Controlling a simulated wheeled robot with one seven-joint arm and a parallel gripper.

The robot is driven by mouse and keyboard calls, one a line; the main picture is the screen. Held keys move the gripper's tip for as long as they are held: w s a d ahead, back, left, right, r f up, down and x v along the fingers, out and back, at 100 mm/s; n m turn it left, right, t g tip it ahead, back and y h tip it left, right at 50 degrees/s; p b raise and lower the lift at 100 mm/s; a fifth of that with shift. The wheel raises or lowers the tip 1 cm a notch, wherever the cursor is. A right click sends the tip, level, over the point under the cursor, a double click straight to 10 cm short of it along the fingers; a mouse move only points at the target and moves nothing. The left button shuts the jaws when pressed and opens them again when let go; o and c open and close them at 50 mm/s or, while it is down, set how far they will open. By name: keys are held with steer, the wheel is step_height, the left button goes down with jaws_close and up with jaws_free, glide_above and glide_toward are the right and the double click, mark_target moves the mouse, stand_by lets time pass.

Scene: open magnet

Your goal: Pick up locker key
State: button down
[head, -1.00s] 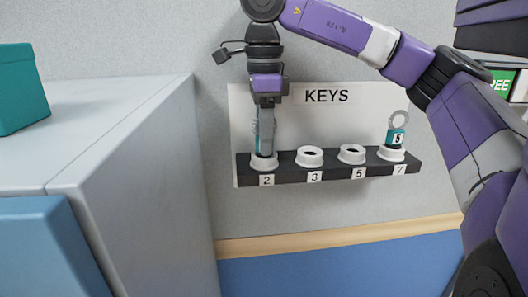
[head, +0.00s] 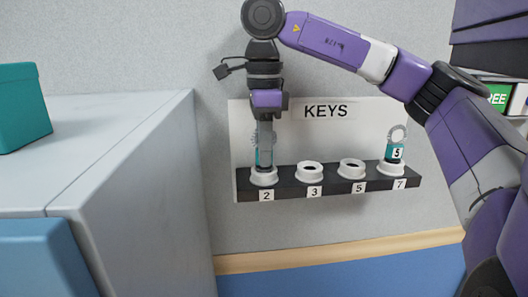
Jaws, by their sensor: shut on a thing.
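A wall-mounted key rack (head: 328,187) with a white board marked KEYS has white ring holders over labels 2, 3, 5 and 7. My gripper (head: 264,160) points down over the holder labelled 2 (head: 264,179). It is shut on a teal locker key (head: 258,156), mostly hidden behind the fingers, with its lower end at the holder. I cannot tell whether it is clear of the ring. A second teal key (head: 396,152), tagged 5 with a grey ring on top, stands in the holder labelled 7. The holders labelled 3 (head: 309,172) and 5 (head: 351,169) are empty.
A grey cabinet (head: 120,150) stands at the left, with a teal box (head: 22,108) on top and a blue front (head: 45,258). My arm spans the upper right. A wooden rail (head: 340,248) runs along the wall below the rack.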

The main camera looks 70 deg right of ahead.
step_height(320, 180, up, 20)
steer(key=p, duration=1.3)
steer(key=shift+f, duration=0.25)
